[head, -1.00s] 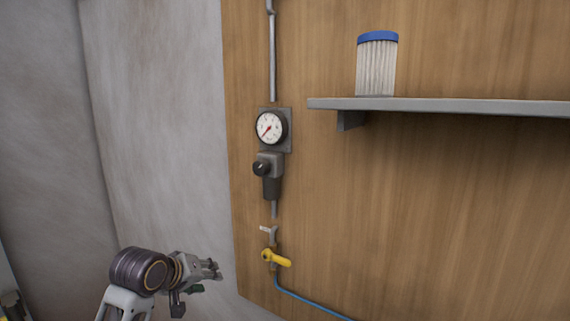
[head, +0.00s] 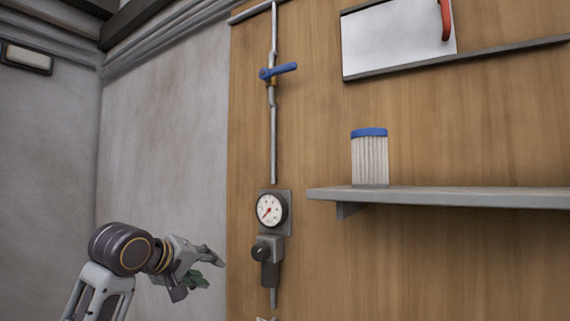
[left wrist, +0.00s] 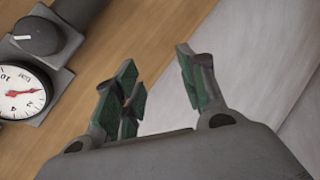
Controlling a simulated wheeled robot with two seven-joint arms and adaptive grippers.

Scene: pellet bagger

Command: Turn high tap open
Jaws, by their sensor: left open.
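The high tap (head: 279,72) has a blue lever handle on a grey vertical pipe (head: 274,140) near the top of the wooden panel. Its lever points to the right, across the pipe and tilted slightly up. My left gripper (head: 217,268) is below and to the left of the tap, in front of the grey wall beside the panel's left edge. It is open and empty; its green-padded fingers stand apart in the left wrist view (left wrist: 160,85). The tap does not show in the left wrist view. My right gripper is not in view.
A pressure gauge (head: 270,209) and a regulator with a black knob (head: 266,250) sit on the pipe below the tap. A grey shelf (head: 440,197) with a blue-topped ribbed filter (head: 370,158) juts out at right. A white board (head: 395,42) hangs above it.

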